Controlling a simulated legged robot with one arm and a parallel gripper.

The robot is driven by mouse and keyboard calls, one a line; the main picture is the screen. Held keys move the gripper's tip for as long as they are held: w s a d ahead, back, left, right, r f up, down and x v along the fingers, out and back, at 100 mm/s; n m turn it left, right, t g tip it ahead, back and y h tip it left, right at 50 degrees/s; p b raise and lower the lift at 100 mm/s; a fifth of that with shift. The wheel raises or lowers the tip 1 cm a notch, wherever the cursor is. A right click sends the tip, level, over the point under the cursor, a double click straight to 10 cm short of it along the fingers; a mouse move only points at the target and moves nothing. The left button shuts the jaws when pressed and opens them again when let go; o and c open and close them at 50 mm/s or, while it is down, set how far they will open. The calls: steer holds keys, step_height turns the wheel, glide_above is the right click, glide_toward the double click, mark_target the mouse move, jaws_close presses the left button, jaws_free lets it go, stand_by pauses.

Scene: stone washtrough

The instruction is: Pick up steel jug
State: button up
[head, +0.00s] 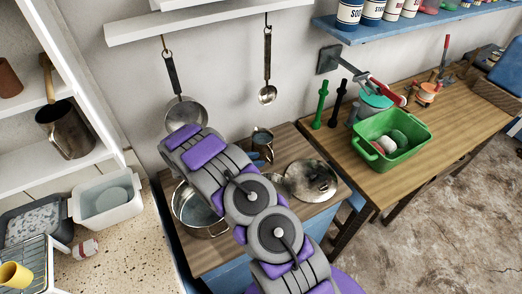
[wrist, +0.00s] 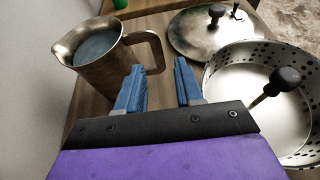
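A worn steel jug (wrist: 100,62) stands upright at the left in the wrist view, with its loop handle on the right side, towards my gripper. Its inside looks blue-grey. My gripper (wrist: 158,82) is open and empty, its two blue fingers apart. The left finger appears in front of the jug's lower right side, close to the handle; I cannot tell whether they touch. In the head view the jug (head: 263,138) shows on the wooden counter, partly hidden behind my arm.
A round metal lid (head: 311,180) with a black knob lies right of the jug. A steel pot (head: 203,232) stands at the counter's left. Utensils hang above; another metal jug (head: 72,138) is shelved left.

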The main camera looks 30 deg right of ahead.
mark_target(272, 158)
steer(key=x, duration=0.3)
steer(key=shift+d, duration=0.4)
steer(key=d+f, duration=0.1)
steer(key=d+f+b, duration=0.1)
steer(key=shift+w+d+f, duration=0.15)
steer(key=shift+d, duration=0.15)
steer(key=shift+x, duration=0.8)
steer(key=shift+d, duration=0.1)
jaws_close()
